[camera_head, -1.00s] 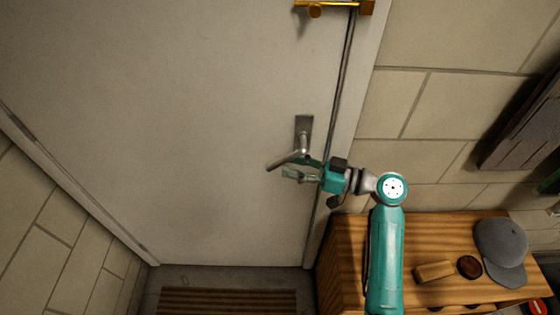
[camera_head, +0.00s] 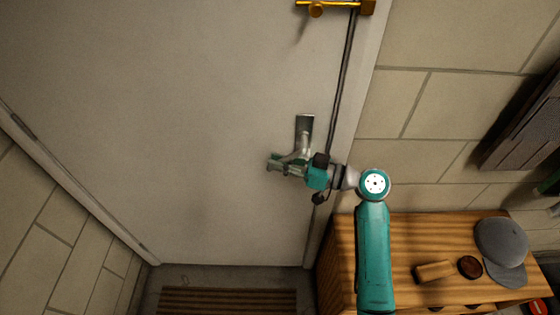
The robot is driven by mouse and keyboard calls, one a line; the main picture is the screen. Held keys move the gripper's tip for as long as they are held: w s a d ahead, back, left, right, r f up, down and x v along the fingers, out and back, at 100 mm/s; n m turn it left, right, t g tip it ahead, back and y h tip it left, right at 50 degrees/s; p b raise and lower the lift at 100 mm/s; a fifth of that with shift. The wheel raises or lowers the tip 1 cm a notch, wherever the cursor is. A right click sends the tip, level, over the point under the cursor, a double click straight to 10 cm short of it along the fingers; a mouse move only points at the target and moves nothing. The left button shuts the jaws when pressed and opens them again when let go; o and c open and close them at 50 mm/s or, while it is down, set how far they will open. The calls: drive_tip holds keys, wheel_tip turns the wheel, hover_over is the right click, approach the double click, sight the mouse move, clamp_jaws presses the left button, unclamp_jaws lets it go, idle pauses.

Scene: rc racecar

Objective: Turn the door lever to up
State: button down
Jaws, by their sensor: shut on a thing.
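The door lever (camera_head: 303,145) is a metal handle on an upright grey backplate (camera_head: 305,125), near the right edge of the pale grey door (camera_head: 180,130). Its bar points left and slightly down, and most of it is hidden by my gripper. My gripper (camera_head: 275,164) reaches in from the right, level with the lever, and is shut on the lever's bar. The backplate's upper part is in plain view above it.
A brass bolt (camera_head: 333,8) is on the door's top right. A wooden cabinet (camera_head: 400,240) stands below right, bearing a grey cap (camera_head: 501,245), a wooden block (camera_head: 434,271) and a dark round thing (camera_head: 470,267). A striped mat (camera_head: 228,300) lies before the door.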

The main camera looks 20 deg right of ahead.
drive_tip(key=shift+w+a+r+m+t+y, duration=0.15)
drive_tip(key=shift+a+r+m+t+y, duration=0.25)
drive_tip(key=shift+r+t+y, duration=0.25)
drive_tip(key=shift+w+a+r+m+t+y, duration=0.1)
drive_tip(key=shift+r+m+t+y, duration=0.25)
drive_tip(key=shift+t, duration=0.2)
drive_tip(key=shift+a+r+m+t+y, duration=0.15)
drive_tip(key=shift+r+t+y, duration=0.1)
drive_tip(key=shift+t+y, duration=0.2)
drive_tip(key=shift+r+m+t+y, duration=0.65)
drive_tip(key=shift+r+m+t, duration=0.4)
drive_tip(key=shift+t, duration=0.5)
drive_tip(key=shift+r, duration=0.1)
drive_tip(key=c, duration=1.1)
unclamp_jaws()
drive_tip(key=shift+c, duration=0.2)
drive_tip(key=v, duration=1.2)
